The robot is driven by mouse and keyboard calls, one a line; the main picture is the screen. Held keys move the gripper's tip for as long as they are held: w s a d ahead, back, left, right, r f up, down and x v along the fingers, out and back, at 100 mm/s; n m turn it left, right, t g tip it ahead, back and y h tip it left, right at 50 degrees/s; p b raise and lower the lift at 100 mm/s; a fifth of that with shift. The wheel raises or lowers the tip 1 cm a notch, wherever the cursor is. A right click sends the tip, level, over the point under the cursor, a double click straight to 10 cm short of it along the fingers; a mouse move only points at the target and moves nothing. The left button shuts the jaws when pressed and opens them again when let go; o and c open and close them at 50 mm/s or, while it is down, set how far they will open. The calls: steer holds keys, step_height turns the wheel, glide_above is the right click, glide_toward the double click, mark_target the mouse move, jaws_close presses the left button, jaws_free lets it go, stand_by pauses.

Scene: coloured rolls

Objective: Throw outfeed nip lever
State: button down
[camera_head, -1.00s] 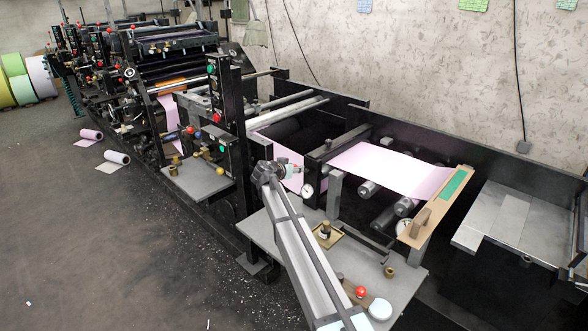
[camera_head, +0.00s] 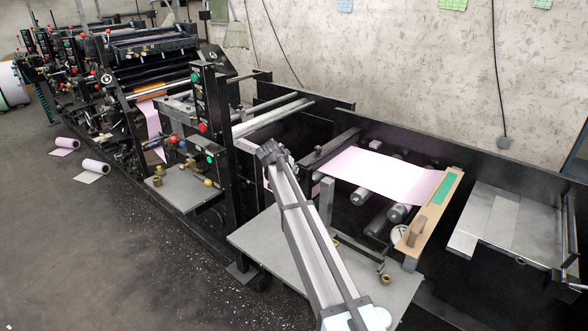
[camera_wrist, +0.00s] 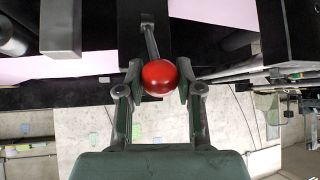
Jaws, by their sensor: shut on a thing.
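A lever with a dark rod (camera_wrist: 151,42) and a glossy red ball knob (camera_wrist: 160,77) shows in the middle of the wrist view. My gripper (camera_wrist: 161,85) is shut on the red knob, one finger on each side of it. The rod runs up from the knob to a dark bracket. In the head view my arm slants over the grey side table, and its far end is beside the pink web (camera_head: 379,173). The gripper and knob cannot be made out there behind the arm.
The grey side table (camera_head: 268,240) is under my arm.

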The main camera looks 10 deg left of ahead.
mark_target(300, 163)
steer(key=shift+w+d+r+g+y, duration=0.2)
steer(key=shift+w+r+g+y, duration=0.1)
steer(key=shift+w+r, duration=0.3)
steer(key=shift+w+d+r+g+y, duration=0.1)
steer(key=shift+w+d+g+y, duration=0.5)
steer(key=shift+w+g, duration=0.3)
steer(key=shift+w+d+r+b, duration=0.2)
steer(key=shift+w+d+b, duration=0.2)
steer(key=shift+w+d, duration=0.35)
steer(key=c, duration=0.7)
jaws_free()
steer(key=shift+w+f, duration=0.1)
steer(key=shift+c, duration=0.2)
steer(key=shift+a, duration=0.1)
